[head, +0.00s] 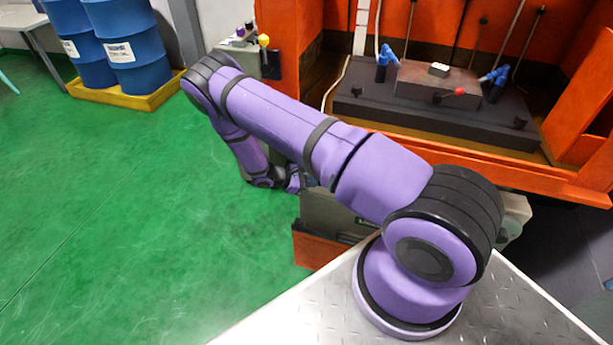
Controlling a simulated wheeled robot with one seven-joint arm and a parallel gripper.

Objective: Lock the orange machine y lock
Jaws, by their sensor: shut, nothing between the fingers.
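The orange machine (285,18) stands at the upper right, with an open work tank. I cannot tell for certain which part is its y lock. A grey-green housing (330,212) with a dark label sits below the tank front, partly hidden by my arm. My purple arm reaches left, then bends down. My gripper (303,182) is at its end, small and partly hidden behind the arm, close to the left of the housing. It is shut, with nothing seen in it. Contact cannot be told.
Inside the tank, a dark block (435,122) carries a red-knobbed lever (459,91) and blue nozzles (383,66). Blue drums (134,52) stand on a yellow pallet (130,99) at the upper left. The green floor (130,220) on the left is clear.

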